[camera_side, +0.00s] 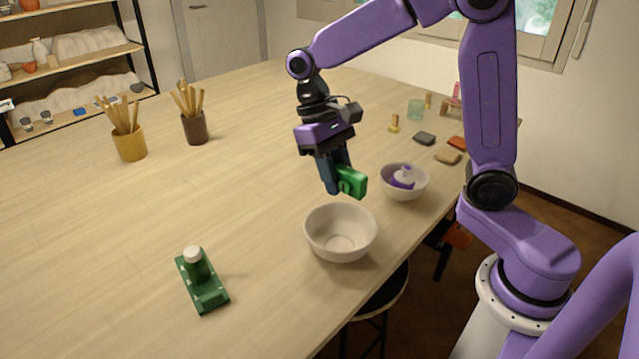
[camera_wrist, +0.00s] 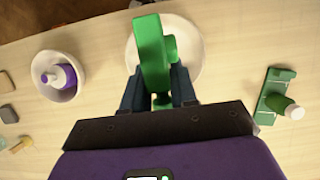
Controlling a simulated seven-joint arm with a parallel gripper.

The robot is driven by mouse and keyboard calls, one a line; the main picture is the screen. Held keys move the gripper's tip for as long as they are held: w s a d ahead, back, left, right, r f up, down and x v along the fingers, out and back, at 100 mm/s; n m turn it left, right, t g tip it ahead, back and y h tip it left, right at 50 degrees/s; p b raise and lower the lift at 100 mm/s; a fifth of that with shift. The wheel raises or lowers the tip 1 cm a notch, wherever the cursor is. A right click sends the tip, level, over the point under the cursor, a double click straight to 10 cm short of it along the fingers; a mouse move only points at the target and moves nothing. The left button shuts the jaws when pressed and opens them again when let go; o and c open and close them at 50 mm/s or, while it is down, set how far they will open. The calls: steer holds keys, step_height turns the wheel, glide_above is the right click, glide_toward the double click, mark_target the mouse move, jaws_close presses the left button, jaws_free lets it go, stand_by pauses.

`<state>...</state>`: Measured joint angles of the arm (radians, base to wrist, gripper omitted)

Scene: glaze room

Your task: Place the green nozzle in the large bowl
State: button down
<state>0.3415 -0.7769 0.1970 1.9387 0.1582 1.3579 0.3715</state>
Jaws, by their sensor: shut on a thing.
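The green nozzle (camera_side: 352,182) is held between the fingers of my gripper (camera_side: 338,180), which is shut on it. In the side view it hangs in the air just behind and above the large bowl (camera_side: 341,243), which is cream and looks empty. In the wrist view the nozzle (camera_wrist: 151,55) sits between the fingertips (camera_wrist: 160,88) and covers part of the large bowl (camera_wrist: 190,50). The bowl's inside is partly hidden there by the nozzle and fingers.
A smaller bowl (camera_side: 404,191) holds a purple and white bottle (camera_side: 403,177). A green stand with a white-capped bottle (camera_side: 202,281) lies front left. Two cups of wooden tools (camera_side: 129,143) (camera_side: 194,127) stand at the back left. Glaze tiles (camera_side: 424,138) lie back right. The table's middle left is clear.

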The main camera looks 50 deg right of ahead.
steer(key=shift+s+f, duration=0.15)
glide_above(336, 242)
steer(key=shift+f, duration=5.2)
steer(key=c, duration=0.8)
jaws_free()
step_height(336, 242, up, 7)
